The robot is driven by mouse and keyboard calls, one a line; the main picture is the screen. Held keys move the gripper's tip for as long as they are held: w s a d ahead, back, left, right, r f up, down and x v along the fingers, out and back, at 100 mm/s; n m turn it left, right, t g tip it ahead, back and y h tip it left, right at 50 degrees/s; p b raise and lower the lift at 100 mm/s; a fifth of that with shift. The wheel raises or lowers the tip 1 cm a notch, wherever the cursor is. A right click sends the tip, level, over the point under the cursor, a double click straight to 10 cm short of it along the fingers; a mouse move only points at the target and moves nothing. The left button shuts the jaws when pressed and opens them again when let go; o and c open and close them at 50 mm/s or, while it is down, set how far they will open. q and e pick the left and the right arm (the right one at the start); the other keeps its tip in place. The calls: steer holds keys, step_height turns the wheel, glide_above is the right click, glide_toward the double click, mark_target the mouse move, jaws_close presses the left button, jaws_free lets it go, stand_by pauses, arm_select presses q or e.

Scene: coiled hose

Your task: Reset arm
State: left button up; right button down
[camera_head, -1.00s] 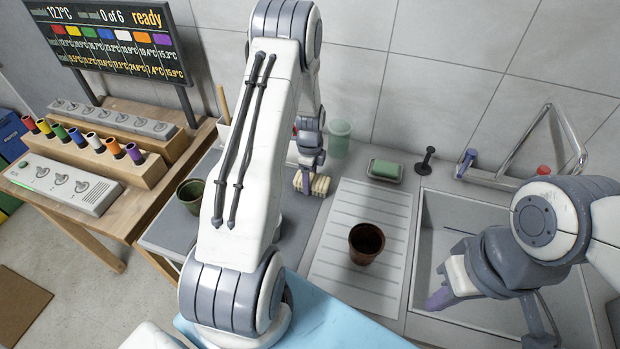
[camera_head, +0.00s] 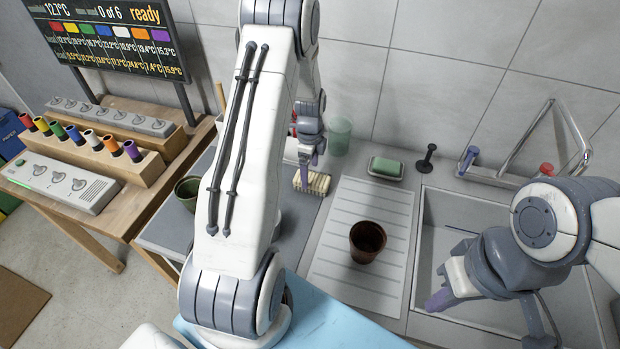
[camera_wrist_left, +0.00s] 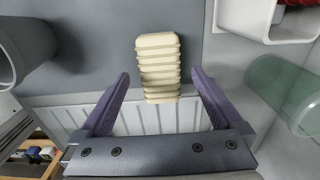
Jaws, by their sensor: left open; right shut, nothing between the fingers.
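My left gripper (camera_head: 308,158) hangs above the counter at the back, and its arm fills the middle of the head view. In the left wrist view its purple fingers (camera_wrist_left: 160,88) are spread wide with nothing between them. A cream ribbed brush or sponge (camera_head: 313,182) lies on the grey counter just below and beyond the fingertips; it also shows in the left wrist view (camera_wrist_left: 159,68). My right gripper (camera_head: 438,299) is over the sink at the right, its purple fingers closed and empty.
A brown cup (camera_head: 367,243) stands on the white ribbed drainboard (camera_head: 335,262). A green cup (camera_head: 188,192) stands left of my left arm. A green soap block (camera_head: 386,167), a clear green tumbler (camera_head: 340,136) and a black stopper (camera_head: 427,158) line the back. The sink (camera_head: 455,215) has a tap (camera_head: 560,130).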

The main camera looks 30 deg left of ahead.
arm_select(q)
step_height(320, 180, up, 7)
steer(key=b, duration=0.1)
steer(key=s+d+r+n, duration=0.1)
steer(key=s+d+r, duration=0.2)
steer(key=d, duration=0.4)
steer(key=s+d+r+n, duration=0.1)
steer(key=s+d+r, duration=0.2)
steer(key=d, duration=0.5)
steer(key=s+d+r+n, duration=0.2)
steer(key=s+d+r, duration=0.15)
steer(key=d, duration=0.35)
steer(key=s+d+r+n, duration=0.1)
steer(key=s+d+n, duration=0.1)
steer(key=s, duration=0.6)
steer(key=s+d+n+h, duration=0.1)
steer(key=s+d, duration=0.3)
steer(key=s, duration=0.5)
steer(key=shift+d+r+n, duration=0.35)
steer(key=shift+n, duration=0.05)
steer(key=shift+w, duration=0.1)
